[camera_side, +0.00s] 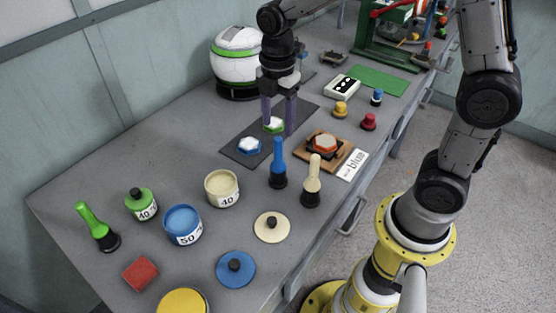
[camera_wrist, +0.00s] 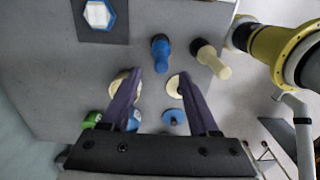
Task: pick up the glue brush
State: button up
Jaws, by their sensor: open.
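Three brushes with coloured handles and black ends stand on the grey table: a blue one (camera_side: 278,160), a cream one (camera_side: 313,180) and a green one (camera_side: 94,226). I cannot tell which is the glue brush. In the wrist view the blue brush (camera_wrist: 160,52) lies just beyond my fingertips and the cream brush (camera_wrist: 212,60) is to its right. My gripper (camera_side: 278,129) points down with two purple fingers over the dark mat, behind the blue brush in the side view. It is open (camera_wrist: 159,73), with nothing held between the fingers.
Hexagonal pieces, a blue-white one (camera_side: 249,146) and a green-white one (camera_side: 272,124), lie on the dark mat (camera_side: 236,129). A wooden block (camera_side: 336,158) with an orange hexagon is beside it. Cream (camera_side: 222,188) and blue (camera_side: 183,225) jars stand nearer, with lids on the table.

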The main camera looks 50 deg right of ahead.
aim_at(278, 149)
notch_tip(278, 149, down, 9)
jog(key=shift+s+a+r, duration=0.1)
jog(key=shift+r, duration=0.05)
dwell(0.4)
grip_shut()
